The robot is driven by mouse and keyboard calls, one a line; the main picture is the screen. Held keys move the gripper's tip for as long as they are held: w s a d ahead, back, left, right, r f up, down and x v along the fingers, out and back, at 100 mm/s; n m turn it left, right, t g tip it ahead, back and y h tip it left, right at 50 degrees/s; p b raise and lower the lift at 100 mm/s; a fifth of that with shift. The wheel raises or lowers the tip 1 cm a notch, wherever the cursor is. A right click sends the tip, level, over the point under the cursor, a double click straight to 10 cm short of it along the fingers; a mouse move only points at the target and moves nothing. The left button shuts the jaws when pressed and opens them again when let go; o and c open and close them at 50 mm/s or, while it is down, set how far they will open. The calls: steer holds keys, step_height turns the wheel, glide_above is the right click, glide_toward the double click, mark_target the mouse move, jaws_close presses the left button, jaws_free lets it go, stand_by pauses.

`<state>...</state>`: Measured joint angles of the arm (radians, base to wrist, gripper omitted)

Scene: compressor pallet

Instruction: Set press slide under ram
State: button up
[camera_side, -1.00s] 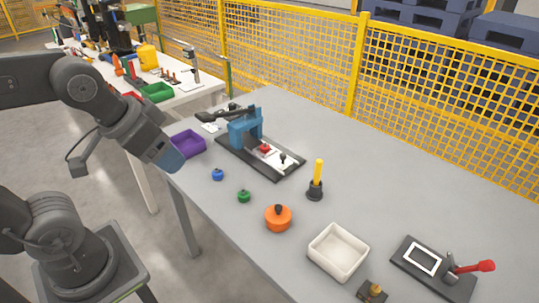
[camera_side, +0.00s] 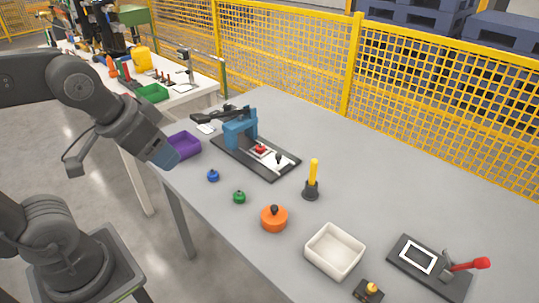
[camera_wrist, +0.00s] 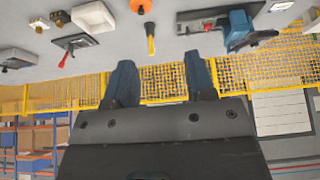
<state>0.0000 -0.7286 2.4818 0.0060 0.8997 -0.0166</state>
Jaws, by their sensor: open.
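The press (camera_side: 240,133) is a blue frame with a dark lever on a long black base. It also shows upside down at the upper right of the wrist view (camera_wrist: 238,24). The pale slide (camera_side: 271,155) lies on the base, out to the right of the blue frame. It carries a red piece (camera_side: 260,148) and has a small black knob (camera_side: 278,157). My gripper (camera_side: 167,155) is open and empty, left of the press by the purple bin. In the wrist view its two fingers (camera_wrist: 160,80) stand apart with nothing between them.
A purple bin (camera_side: 186,146), a blue knob (camera_side: 213,175), a green knob (camera_side: 239,197) and an orange pot (camera_side: 274,218) lie along the near edge. A yellow-handled tool (camera_side: 313,175), a white tray (camera_side: 334,251) and a red-levered fixture (camera_side: 430,268) stand farther right. Yellow fencing runs behind.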

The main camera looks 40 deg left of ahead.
steer(key=w+a+r+n, duration=0.1)
steer(key=w+r+n, duration=0.1)
steer(key=w, duration=0.6)
steer(key=n+g+y, duration=0.2)
steer(key=n+y, duration=0.1)
steer(key=n, duration=0.4)
glide_above(278, 155)
steer(key=s+d, duration=0.4)
step_height(278, 155, down, 15)
steer(key=x, duration=1.4)
steer(key=shift+s+f, duration=0.15)
steer(key=shift+f, duration=0.1)
jaws_close()
